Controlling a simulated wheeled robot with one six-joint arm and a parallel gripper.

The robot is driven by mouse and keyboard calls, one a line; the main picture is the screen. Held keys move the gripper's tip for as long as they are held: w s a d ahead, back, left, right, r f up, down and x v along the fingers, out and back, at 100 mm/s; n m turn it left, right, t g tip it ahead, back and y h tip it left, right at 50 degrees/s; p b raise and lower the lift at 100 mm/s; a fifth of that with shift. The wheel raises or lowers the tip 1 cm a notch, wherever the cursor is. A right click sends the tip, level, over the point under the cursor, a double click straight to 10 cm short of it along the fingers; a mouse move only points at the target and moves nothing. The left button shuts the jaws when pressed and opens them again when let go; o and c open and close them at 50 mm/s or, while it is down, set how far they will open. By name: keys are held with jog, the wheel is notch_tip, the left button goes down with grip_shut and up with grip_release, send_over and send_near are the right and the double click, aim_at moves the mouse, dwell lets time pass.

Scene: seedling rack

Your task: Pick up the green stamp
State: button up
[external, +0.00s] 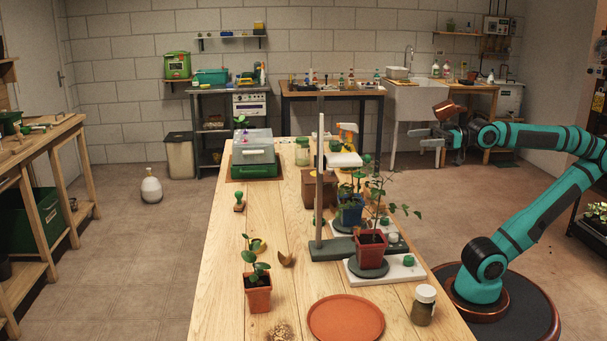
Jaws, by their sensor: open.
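The green stamp appears to be the small upright piece with a green knob (239,196) and a wooden base. It stands on the left side of the long wooden table, in front of the green and grey boxes. My gripper (424,138) is open and empty. It is raised beyond the table's right edge, far to the right of the stamp and apart from it. The stamp is in clear view.
A tall post on a dark base (320,190), a plant in a red pot (371,250) and a brown box (318,189) stand between my arm and the stamp. A seedling pot (257,293) and terracotta saucer (346,319) are nearer. Bare wood surrounds the stamp.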

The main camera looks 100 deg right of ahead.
jog(key=w+d+r+g+h, duration=0.1)
jog(key=w+d+r+g, duration=0.15)
jog(key=w, duration=0.55)
jog(key=w+d+r+g, duration=0.15)
jog(key=w+r, duration=0.25)
jog(key=w, duration=0.4)
jog(key=m+g+y, duration=0.1)
jog(key=m+g, duration=0.2)
jog(key=g, duration=1)
send_over(239, 201)
jog(key=d, duration=0.2)
jog(key=f, duration=2.9)
jog(key=shift+w+a+f, duration=0.15)
jog(key=shift+a+f, duration=0.05)
jog(key=shift+w+a+f, duration=0.15)
jog(key=shift+a+f, duration=0.05)
jog(key=shift+f, duration=1.15)
jog(key=shift+w+a+f, duration=0.1)
jog(key=shift+a+f, duration=0.05)
jog(key=shift+f, duration=1.2)
jog(key=c, duration=1.1)
